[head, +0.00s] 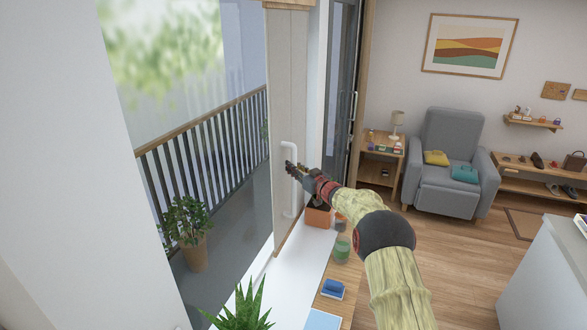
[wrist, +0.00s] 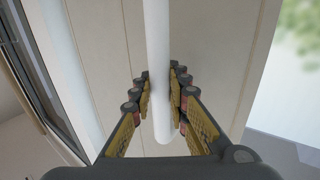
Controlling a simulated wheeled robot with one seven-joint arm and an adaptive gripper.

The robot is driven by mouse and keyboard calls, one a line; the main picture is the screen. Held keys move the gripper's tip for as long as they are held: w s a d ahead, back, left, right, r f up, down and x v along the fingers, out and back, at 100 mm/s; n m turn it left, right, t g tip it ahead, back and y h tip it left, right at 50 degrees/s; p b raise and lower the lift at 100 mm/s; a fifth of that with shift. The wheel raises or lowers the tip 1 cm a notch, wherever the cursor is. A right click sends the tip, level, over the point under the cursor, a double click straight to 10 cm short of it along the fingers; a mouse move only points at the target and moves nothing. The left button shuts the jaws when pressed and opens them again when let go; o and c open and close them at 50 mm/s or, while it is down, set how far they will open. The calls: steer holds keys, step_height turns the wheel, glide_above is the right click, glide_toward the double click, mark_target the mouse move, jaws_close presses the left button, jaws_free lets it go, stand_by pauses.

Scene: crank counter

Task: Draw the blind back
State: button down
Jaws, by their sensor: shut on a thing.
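The blind is a pale beige panel (head: 287,60) that stands bunched at the right side of the window opening in the head view. A white upright bar handle (head: 289,205) is fixed on it. My gripper (head: 291,168) is at the handle, at about its middle height in that view. In the wrist view the white handle (wrist: 157,60) runs down between the two fingers of my gripper (wrist: 160,90), which are shut on it. The panel (wrist: 215,60) fills the background behind the handle. The fingers hide part of the handle.
Left of the panel the window is open to view, with a balcony railing (head: 205,140) and a potted plant (head: 187,230) outside.

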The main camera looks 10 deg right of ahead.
steer(key=c, duration=1.7)
jaws_free()
steer(key=shift+s, duration=0.15)
steer(key=v, duration=1.1)
steer(key=shift+s+d, duration=0.15)
steer(key=shift+s, duration=0.2)
steer(key=shift+f, duration=0.1)
